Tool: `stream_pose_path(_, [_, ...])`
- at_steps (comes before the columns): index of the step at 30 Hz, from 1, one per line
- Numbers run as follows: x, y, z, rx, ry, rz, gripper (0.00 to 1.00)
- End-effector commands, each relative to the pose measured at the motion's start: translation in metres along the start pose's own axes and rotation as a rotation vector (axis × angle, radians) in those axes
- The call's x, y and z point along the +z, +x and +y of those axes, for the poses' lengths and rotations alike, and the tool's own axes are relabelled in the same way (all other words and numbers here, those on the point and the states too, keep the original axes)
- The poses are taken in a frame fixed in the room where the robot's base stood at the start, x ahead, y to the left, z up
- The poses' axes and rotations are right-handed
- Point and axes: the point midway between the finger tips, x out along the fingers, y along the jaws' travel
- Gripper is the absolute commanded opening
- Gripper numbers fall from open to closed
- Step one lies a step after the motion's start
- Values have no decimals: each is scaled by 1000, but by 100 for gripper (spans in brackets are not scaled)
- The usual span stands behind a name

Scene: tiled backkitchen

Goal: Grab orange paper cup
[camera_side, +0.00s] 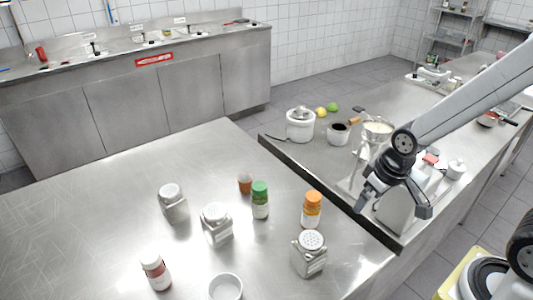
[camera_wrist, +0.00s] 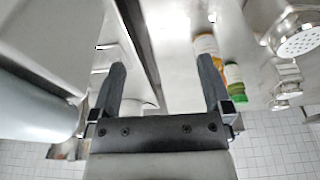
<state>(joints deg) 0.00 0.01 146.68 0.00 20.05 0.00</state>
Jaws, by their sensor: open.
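The small orange paper cup (camera_side: 245,183) stands upright on the steel table (camera_side: 100,215), just behind and left of a green-capped shaker bottle (camera_side: 260,200). My gripper (camera_side: 393,205) is open and empty, well to the right of the cup and above the level of the table, near the gap to the neighbouring counter. The wrist view also shows my gripper (camera_wrist: 161,66) with its two fingers spread. I cannot make out the cup in the wrist view.
Other shakers (camera_side: 216,223), a red-labelled bottle (camera_side: 155,271) and a white bowl (camera_side: 225,288) stand nearby. The table's left part is clear.

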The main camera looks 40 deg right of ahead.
Motion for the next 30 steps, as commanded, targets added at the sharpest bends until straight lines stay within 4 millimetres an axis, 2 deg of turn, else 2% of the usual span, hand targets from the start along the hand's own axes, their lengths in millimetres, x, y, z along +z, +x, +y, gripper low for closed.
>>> stream_pose_path(8, [-3,-8,0,0,0,4,100])
stream_pose_path(24, [-13,-50,0,-1,4,2,100])
stream_pose_path(30, [-20,-46,-6,-42,110,-29,100])
